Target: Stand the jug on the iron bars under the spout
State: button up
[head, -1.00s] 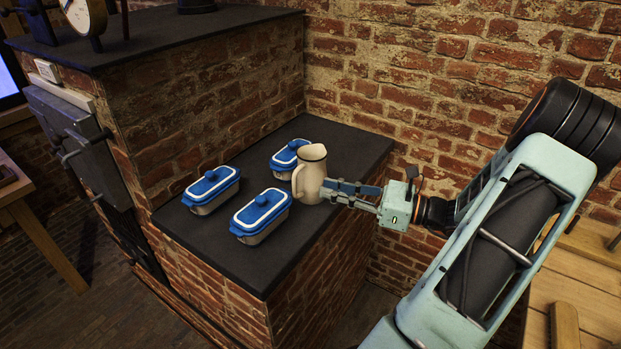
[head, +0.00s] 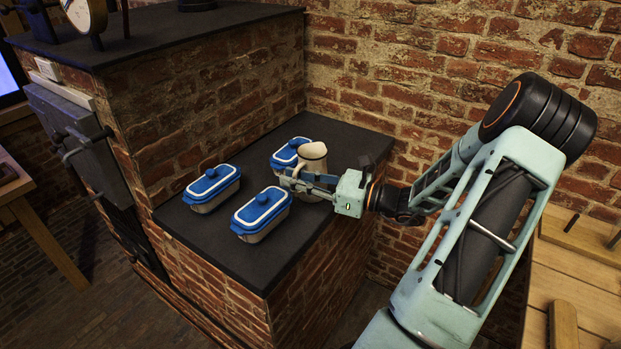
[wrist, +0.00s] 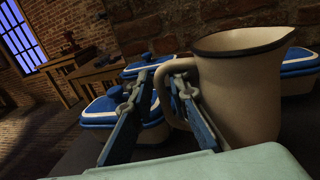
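The cream jug (head: 313,152) with a dark rim stands upright on the dark counter top (head: 235,245). In the wrist view the jug (wrist: 248,100) fills the right side, its handle (wrist: 162,84) facing left. My gripper (head: 288,180) is in front of the jug at handle height in the head view. In the wrist view my gripper (wrist: 158,78) is open, with the handle between its two blue fingers. The right finger hides part of the handle, and I see no clear grip on it. I cannot make out the iron bars or a spout in either view.
Three blue-lidded dishes (head: 211,187) (head: 261,215) (head: 285,158) stand close to the jug on the counter. A higher brick block (head: 200,110) rises on the left, with a dial (head: 88,14) on top. A brick wall (head: 430,60) stands behind.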

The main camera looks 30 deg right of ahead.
grip_shut()
jog(key=shift+r, duration=0.2)
